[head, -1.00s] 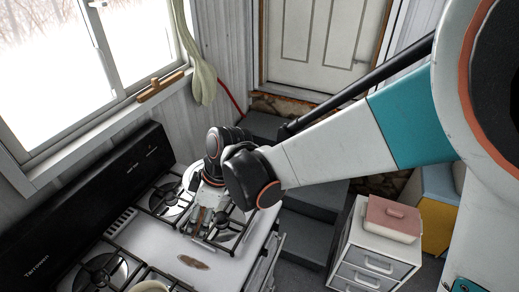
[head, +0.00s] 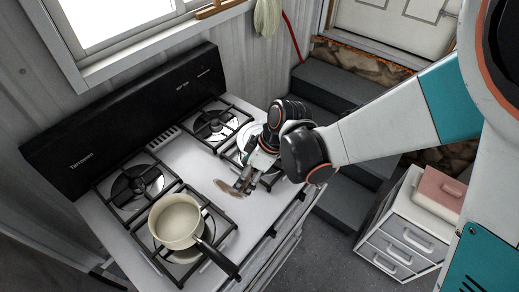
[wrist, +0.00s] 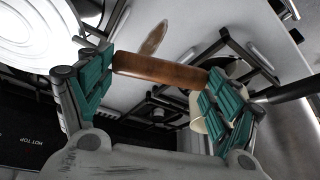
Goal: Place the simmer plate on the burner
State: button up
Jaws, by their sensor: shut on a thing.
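My gripper (wrist: 160,90) is shut on a brown wooden handle (wrist: 160,70), which lies crosswise between its teal finger pads. The simmer plate (wrist: 35,30) appears to be the pale ridged disc at the upper left of the wrist view, in line with this handle; the left finger hides part of the join. In the head view my gripper (head: 248,178) is over the right side of the stove. A pale disc (head: 247,137) shows partly behind it, over the front right burner (head: 240,158). Whether the disc touches the grate cannot be told.
A cream pot (head: 175,222) with a dark handle stands on the front left burner. The rear burners (head: 135,187) look bare. A brown oval object (head: 223,186) lies on the white stove top (head: 190,165) beside my gripper. A drawer cabinet (head: 400,235) stands to the right.

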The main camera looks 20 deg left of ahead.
jog(key=shift+f+b, duration=1.35)
jog(key=shift+f, duration=0.75)
jog(key=shift+f, duration=0.15)
jog(key=o, duration=1.6)
jog(key=p+v, duration=0.7)
jog(key=v, duration=0.5)
jog(key=shift+r, duration=0.25)
